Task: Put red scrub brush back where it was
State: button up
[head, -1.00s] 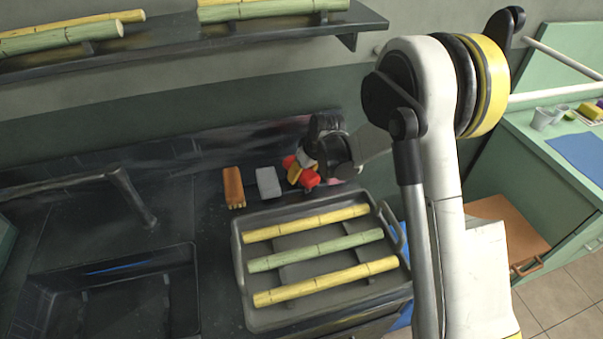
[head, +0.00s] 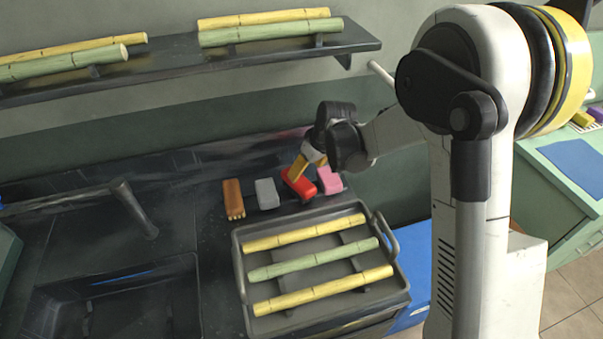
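The red scrub brush (head: 303,186) is at the back of the dark counter, between a grey block-like brush (head: 267,194) and a pink one (head: 329,180). It appears to rest on the counter, in line with them. My gripper (head: 296,171) reaches down from the upper right. A yellow finger overlaps the brush's upper left part and seems to touch it. The other finger is not clearly seen, so I cannot tell whether the fingers still clamp the brush.
A brown brush (head: 233,198) stands left of the grey one. A dark tray (head: 240,262) with yellow and green cane pieces lies in front. A shelf (head: 180,60) with cane is above. A sink (head: 115,300) is at left.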

jog(key=s+d+r+m+t+h, duration=0.1)
jog(key=s+d+r+m, duration=0.35)
jog(key=s+r, duration=0.9)
jog(key=s+d+r+m+t, duration=0.1)
jog(key=s+d+r, duration=0.1)
jog(key=s, duration=0.5)
jog(key=s+d+r+m+t+h, duration=0.1)
jog(key=s+d+r, duration=0.1)
jog(key=s+d, duration=0.3)
jog(key=s, duration=0.3)
jog(key=shift+h, duration=0.3)
